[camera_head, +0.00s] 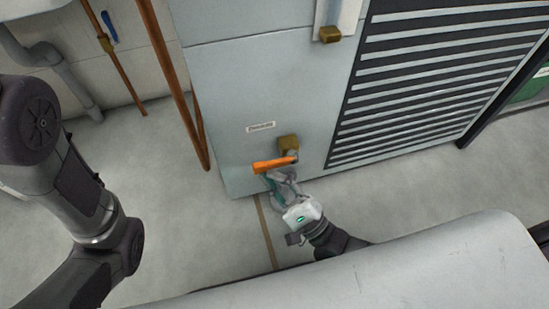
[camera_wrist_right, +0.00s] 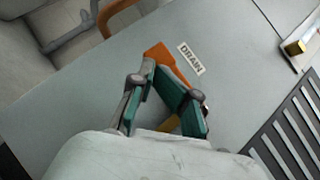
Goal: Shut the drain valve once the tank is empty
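The drain valve has an orange lever (camera_head: 273,165) and a brass-coloured body (camera_head: 288,143), low on the front of a large grey cabinet (camera_head: 235,85). The lever lies nearly level in the head view. It also shows in the right wrist view (camera_wrist_right: 158,54), just beyond my fingertips. My right gripper (camera_head: 277,178) is at the lever, its green-padded fingers (camera_wrist_right: 154,68) converging near it. Whether they touch or grip it is unclear, as the right finger hides part of the lever. A DRAIN label (camera_wrist_right: 191,58) is beside the lever. My left gripper is out of view. The tank's level is not visible.
A louvred dark grille (camera_head: 430,75) lies right of the valve. Copper pipes (camera_head: 172,75) run down left of the cabinet, and a blue lever (camera_head: 109,27) shows at upper left. Another brass fitting (camera_head: 329,34) is higher on the cabinet. Bare floor (camera_head: 190,235) lies in front.

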